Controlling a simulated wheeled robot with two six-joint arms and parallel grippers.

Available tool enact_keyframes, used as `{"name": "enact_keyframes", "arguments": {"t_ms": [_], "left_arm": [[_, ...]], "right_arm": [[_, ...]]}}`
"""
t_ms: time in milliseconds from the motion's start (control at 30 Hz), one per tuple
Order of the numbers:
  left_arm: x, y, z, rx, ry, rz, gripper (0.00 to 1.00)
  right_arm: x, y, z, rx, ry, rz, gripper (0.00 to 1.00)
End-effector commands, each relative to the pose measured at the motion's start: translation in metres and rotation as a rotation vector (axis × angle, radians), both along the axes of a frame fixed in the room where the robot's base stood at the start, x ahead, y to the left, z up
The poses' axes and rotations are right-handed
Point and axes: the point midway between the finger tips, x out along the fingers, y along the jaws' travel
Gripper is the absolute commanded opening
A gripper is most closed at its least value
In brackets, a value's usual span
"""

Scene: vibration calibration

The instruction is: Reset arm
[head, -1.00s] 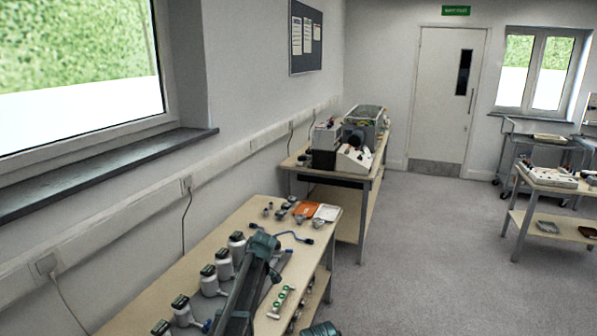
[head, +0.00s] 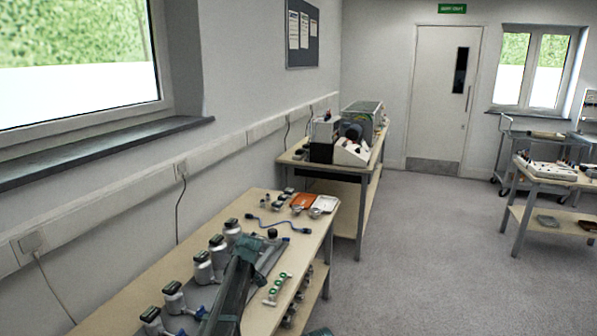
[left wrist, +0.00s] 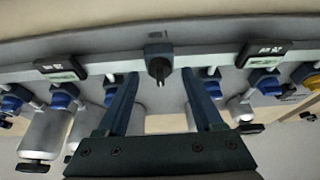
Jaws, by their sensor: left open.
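My left arm (head: 235,290) reaches from the bottom edge over the near bench in the head view; its gripper is hard to make out there. In the left wrist view my left gripper (left wrist: 158,76) is open, its two dark blue fingers apart and nothing held between them.
Several white-and-silver canisters with dark tops (head: 204,268) line the near bench (head: 262,204) left of my arm.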

Motion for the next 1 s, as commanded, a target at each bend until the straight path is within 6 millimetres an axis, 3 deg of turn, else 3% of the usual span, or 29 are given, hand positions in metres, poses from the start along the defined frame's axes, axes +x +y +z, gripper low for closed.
{"name": "enact_keyframes", "arguments": {"t_ms": [267, 1000], "left_arm": [[-0.001, -0.002, 0.008, 0.000, 0.000, 0.000, 0.68], [-0.014, -0.038, 0.102, -0.001, 0.002, -0.001, 0.68]], "right_arm": [[0.000, 0.000, 0.008, 0.000, 0.000, 0.000, 1.00], [0.000, 0.000, 0.102, 0.000, 0.000, -0.001, 1.00]]}}
